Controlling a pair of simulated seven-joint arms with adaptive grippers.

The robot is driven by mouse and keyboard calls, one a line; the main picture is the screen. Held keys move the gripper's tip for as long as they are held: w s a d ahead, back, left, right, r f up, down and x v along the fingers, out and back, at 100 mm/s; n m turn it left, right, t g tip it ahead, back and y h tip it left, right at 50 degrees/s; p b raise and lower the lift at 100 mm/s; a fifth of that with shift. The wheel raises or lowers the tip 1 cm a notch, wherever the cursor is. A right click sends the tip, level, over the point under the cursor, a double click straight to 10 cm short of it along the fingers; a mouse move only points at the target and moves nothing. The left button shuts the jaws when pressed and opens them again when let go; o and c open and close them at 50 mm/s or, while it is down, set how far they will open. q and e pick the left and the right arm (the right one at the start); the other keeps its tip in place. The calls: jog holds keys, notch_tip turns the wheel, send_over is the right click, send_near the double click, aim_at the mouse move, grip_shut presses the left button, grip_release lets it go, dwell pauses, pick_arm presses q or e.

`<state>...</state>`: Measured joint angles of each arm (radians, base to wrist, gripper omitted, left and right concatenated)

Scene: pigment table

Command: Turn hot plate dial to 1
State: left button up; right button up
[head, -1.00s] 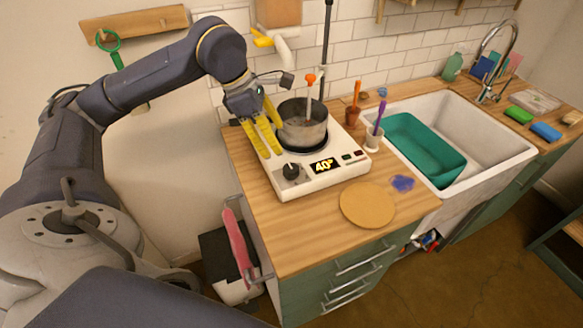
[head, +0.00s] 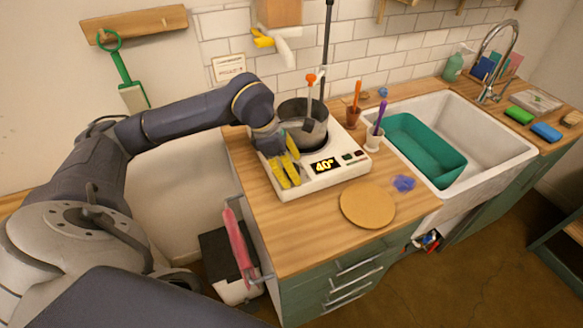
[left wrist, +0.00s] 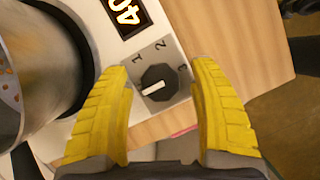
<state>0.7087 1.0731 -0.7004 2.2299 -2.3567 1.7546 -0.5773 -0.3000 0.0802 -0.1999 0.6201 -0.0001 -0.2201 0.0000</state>
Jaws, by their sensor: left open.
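The hot plate (head: 318,182) is a white box on the wooden counter with a lit "40°" display (head: 323,166). Its dark dial (left wrist: 158,84) sits on a grey panel marked 1, 2 and 3. The dial's white mark points left in the left wrist view, below the 1 and away from the numbers. My left gripper (head: 289,180) is open over the front left of the hot plate. In the left wrist view its yellow fingers (left wrist: 160,78) stand on either side of the dial, apart from it. The dial is hidden by the gripper in the head view. My right gripper is not in view.
A metal pot (head: 302,128) with an orange-handled tool stands on the burner, close behind my left gripper. A small white cup (head: 374,138) and a brown pot (head: 353,117) stand right of it. A round board (head: 367,204) lies in front.

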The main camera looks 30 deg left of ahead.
pick_arm(q)
jog(key=c, duration=1.2)
jog(key=shift+m, duration=0.3)
jog(key=m+g, duration=0.1)
jog(key=m, duration=0.1)
jog(key=m+g, duration=0.1)
jog(key=m, duration=0.2)
jog(key=shift+m+h, duration=0.3)
jog(key=shift+c, duration=0.3)
jog(key=m+g, duration=0.1)
jog(key=m, duration=0.1)
jog(key=m+g, duration=0.1)
jog(key=m, duration=0.2)
jog(key=shift+m+g, duration=0.3)
jog(key=shift+s+d+f, duration=0.1)
jog(key=o, duration=1.3)
jog(key=shift+c, duration=0.2)
